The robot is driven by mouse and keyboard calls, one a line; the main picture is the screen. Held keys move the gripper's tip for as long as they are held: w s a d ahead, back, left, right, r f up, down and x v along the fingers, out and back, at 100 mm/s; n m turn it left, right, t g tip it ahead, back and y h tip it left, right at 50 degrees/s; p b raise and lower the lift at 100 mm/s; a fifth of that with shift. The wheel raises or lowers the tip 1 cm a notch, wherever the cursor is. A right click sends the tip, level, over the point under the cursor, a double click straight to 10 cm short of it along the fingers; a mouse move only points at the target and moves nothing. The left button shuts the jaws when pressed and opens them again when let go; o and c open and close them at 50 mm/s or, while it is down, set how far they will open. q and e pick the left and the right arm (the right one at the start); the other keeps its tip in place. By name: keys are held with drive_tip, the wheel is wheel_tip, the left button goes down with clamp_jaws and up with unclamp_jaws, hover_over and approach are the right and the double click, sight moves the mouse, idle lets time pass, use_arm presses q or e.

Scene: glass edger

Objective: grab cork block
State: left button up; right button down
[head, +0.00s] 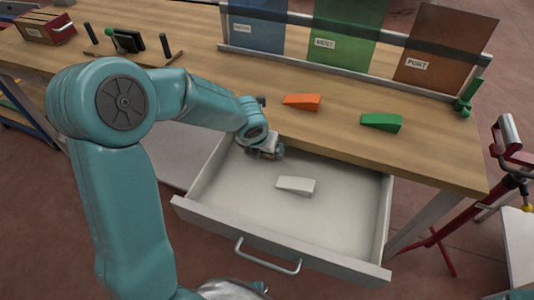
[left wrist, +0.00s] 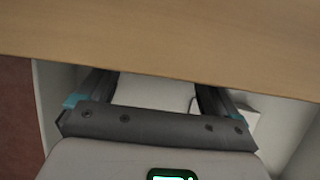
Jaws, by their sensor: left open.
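No cork block can be made out in either view. My left gripper (head: 266,153) reaches into the back left of the open white drawer (head: 335,211), close to the table's front edge. In the left wrist view the left gripper (left wrist: 153,88) is open, with only pale drawer floor visible between its fingers. The fingertips and the back of the drawer are hidden under the wooden tabletop (left wrist: 160,40). A white wedge (head: 296,186) lies on the drawer floor to the right of the gripper. It also shows partly, beside the right finger, in the left wrist view (left wrist: 240,105). My right gripper is not in view.
An orange wedge (head: 302,102) and a green wedge (head: 381,122) lie on the wooden table (head: 340,140). Blue, green and brown glass panels (head: 445,50) stand in a rack behind them. A red box (head: 45,29) sits at the far left. A red stand (head: 450,225) is on the right.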

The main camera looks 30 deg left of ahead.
use_arm(q)
drive_tip(key=x, duration=0.3)
drive_tip(key=shift+w+b, duration=0.15)
drive_tip(key=shift+b, duration=0.15)
drive_tip(key=c, duration=1.1)
drive_tip(key=shift+r, duration=0.1)
